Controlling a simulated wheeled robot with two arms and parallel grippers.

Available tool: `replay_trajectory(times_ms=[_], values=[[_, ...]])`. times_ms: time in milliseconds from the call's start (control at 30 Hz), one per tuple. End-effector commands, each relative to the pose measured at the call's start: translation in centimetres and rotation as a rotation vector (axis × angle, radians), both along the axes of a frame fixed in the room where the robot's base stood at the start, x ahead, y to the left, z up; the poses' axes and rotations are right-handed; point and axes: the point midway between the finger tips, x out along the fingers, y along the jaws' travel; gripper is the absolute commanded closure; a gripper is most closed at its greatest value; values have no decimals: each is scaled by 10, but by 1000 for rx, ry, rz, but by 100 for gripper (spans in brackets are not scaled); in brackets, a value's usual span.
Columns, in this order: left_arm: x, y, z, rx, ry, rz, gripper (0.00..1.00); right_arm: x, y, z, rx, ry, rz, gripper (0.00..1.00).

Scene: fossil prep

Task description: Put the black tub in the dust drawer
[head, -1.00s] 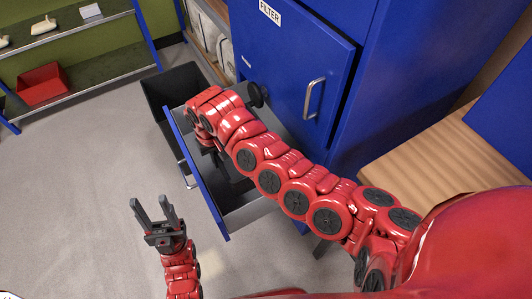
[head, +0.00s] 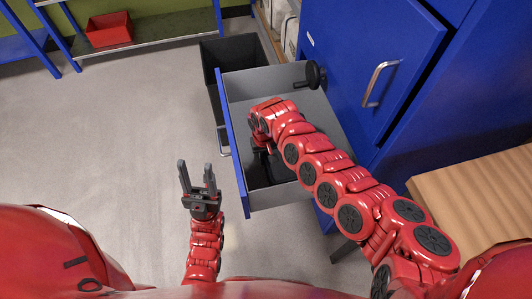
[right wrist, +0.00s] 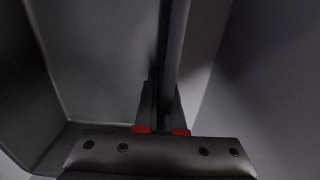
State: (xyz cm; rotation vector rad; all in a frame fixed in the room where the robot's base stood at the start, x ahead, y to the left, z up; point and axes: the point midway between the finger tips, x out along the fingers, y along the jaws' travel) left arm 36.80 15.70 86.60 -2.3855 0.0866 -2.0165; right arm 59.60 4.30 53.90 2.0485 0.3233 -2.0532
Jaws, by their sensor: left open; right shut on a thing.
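The dust drawer (head: 246,196) is pulled out of the blue cabinet, with a blue front and grey inside. My right gripper (head: 264,160) reaches down into it, mostly hidden by its own arm. A dark shape, the black tub (head: 257,177), shows low in the drawer under that gripper. In the right wrist view the fingers (right wrist: 162,103) are shut on a thin dark wall of the tub (right wrist: 174,45). Whether the tub rests on the drawer floor I cannot tell. My left gripper (head: 198,182) is open and empty, left of the drawer front.
A black bin (head: 222,56) stands on the floor behind the drawer. A wooden top (head: 475,195) is at right. A red box (head: 109,30) sits on a far shelf. The floor at left is clear.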

Motion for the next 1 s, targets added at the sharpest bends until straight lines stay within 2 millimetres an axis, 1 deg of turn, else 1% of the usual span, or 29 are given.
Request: replay_trajectory(times_ms=[200, 333, 433, 700, 800, 833, 900, 967, 1000], values=[[0, 0, -18, 0, 0, 0, 50, 25, -2, -2, -4, -7, 2, 100], [0, 0, -25, 0, 0, 0, 50, 36, -1, 0, 1, -5, 1, 100], [0, 0, -27, 0, 0, 0, 50, 33, -2, -10, -1, 1, 0, 100], [0, 0, -26, 0, 0, 0, 50, 34, -2, -10, 2, -2, 0, 100], [0, 0, -28, 0, 0, 0, 50, 34, -2, -14, 2, -2, 0, 100], [0, 0, -28, 0, 0, 0, 50, 34, -2, -13, 2, -2, 0, 90], [0, 0, -27, 0, 0, 0, 50, 34, -2, -13, 2, -2, 0, 78], [0, 0, -27, 0, 0, 0, 50, 34, -2, -13, 2, -2, 0, 67], [0, 0, -27, 0, 0, 0, 50, 34, -2, -13, 1, -1, 0, 64]])
